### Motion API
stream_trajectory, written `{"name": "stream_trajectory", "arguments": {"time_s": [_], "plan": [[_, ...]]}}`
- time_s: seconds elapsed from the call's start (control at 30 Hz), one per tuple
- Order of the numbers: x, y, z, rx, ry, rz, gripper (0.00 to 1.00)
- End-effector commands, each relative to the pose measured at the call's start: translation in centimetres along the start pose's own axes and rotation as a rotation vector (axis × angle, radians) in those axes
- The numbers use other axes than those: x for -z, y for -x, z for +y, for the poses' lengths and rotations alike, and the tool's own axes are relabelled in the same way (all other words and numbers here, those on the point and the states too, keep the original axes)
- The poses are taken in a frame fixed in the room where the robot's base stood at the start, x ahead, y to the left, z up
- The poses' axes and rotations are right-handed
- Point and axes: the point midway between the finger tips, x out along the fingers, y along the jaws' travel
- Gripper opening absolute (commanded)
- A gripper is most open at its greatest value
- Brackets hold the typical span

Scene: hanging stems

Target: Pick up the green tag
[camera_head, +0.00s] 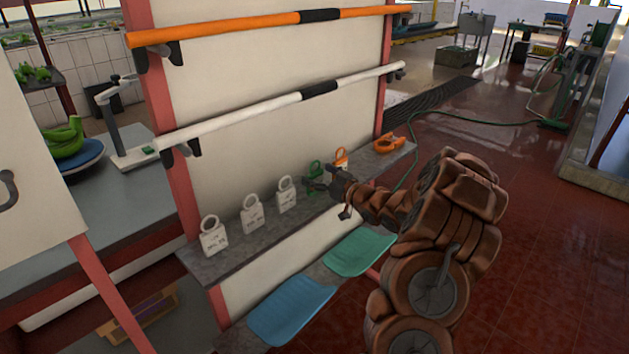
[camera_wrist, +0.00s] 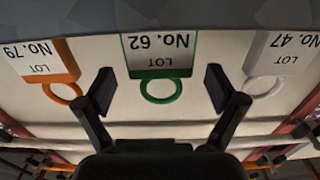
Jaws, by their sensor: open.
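The green tag (camera_head: 315,170) has a ring on top and stands on a narrow grey shelf, partly hidden by my gripper (camera_head: 325,185). In the wrist view, which looks upside down, the green tag (camera_wrist: 160,62) has a white face reading LOT No. 62 and a green ring. My gripper (camera_wrist: 160,82) is open and empty there, with one finger to each side of the green ring. No contact with the tag shows.
An orange tag (camera_head: 341,158) stands just right of the green one; white tags (camera_head: 252,214) stand to its left. An orange tool (camera_head: 388,144) lies at the shelf's far end. White (camera_head: 290,100) and orange (camera_head: 250,24) rails run above the shelf (camera_head: 235,243).

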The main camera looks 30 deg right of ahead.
Motion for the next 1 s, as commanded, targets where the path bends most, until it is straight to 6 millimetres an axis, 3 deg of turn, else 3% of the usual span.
{"name": "stream_trajectory", "arguments": {"time_s": [0.13,0.43,0.93,1.0], "plan": [[-0.03,-1.01,-0.11,0.001,0.000,-0.002,0.94],[-0.07,-1.21,-0.07,0.000,0.000,-0.002,0.94],[-0.07,-1.19,-0.05,0.000,0.000,-0.002,0.43],[-0.06,-1.19,-0.04,0.000,0.000,-0.002,0.42]]}}
